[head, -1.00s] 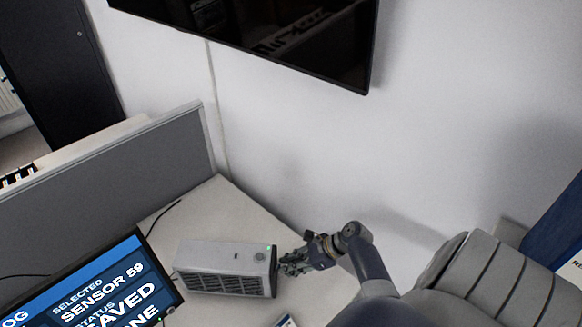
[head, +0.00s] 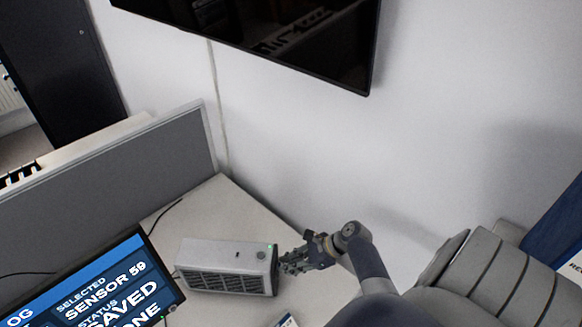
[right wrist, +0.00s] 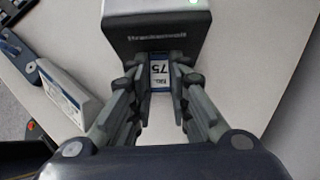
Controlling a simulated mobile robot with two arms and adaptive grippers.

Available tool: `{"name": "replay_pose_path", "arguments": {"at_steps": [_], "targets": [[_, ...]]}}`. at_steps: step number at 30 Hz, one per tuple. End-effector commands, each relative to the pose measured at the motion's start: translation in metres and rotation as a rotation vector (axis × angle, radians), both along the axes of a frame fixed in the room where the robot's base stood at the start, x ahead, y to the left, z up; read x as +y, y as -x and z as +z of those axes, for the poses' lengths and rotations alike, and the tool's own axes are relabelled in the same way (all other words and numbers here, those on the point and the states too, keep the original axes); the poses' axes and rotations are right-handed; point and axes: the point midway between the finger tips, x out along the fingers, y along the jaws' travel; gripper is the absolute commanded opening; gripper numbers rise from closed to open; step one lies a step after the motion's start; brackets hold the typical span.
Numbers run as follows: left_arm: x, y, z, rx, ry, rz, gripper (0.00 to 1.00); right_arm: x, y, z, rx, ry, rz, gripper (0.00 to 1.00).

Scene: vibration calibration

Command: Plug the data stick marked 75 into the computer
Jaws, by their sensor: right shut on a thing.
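The computer (head: 222,255) is a light grey box with a dark grille, standing on the desk; a small green light shows on its top. Its dark front also shows in the right wrist view (right wrist: 158,32). My right gripper (head: 288,264) is at the computer's right end. In the right wrist view my right gripper (right wrist: 160,85) is shut on the data stick (right wrist: 160,72), whose label reads 75. The stick's far end meets or lies just under the computer's front edge; I cannot tell whether it is in a port. My left gripper is not in view.
A monitor (head: 105,288) stands at the lower left and reads SENSOR 59 and SAVED. A grey partition (head: 110,185) runs behind the desk (head: 215,205). A wedge-shaped object with a label (right wrist: 62,88) lies left of the gripper in the right wrist view.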

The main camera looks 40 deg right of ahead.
Motion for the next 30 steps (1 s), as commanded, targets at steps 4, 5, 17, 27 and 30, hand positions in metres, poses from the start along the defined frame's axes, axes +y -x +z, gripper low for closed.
{"name": "replay_pose_path", "arguments": {"at_steps": [4, 5, 17, 27, 30], "targets": [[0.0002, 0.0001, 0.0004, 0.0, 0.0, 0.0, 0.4, 0.0011, -0.0007, 0.0007, -0.002, -0.003, 0.001, 0.0], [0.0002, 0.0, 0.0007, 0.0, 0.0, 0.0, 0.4, 0.0012, -0.0008, 0.0008, -0.002, -0.003, 0.001, 0.0], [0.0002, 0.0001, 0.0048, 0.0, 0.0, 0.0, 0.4, 0.0028, -0.0019, 0.0002, 0.0, -0.002, 0.001, 0.0], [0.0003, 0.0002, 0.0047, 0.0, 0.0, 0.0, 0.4, 0.0021, -0.0016, 0.0002, 0.0, -0.001, 0.001, 0.41], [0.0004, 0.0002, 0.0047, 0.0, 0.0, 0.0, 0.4, 0.0017, -0.0015, 0.0001, 0.0, -0.001, 0.001, 0.41]]}}
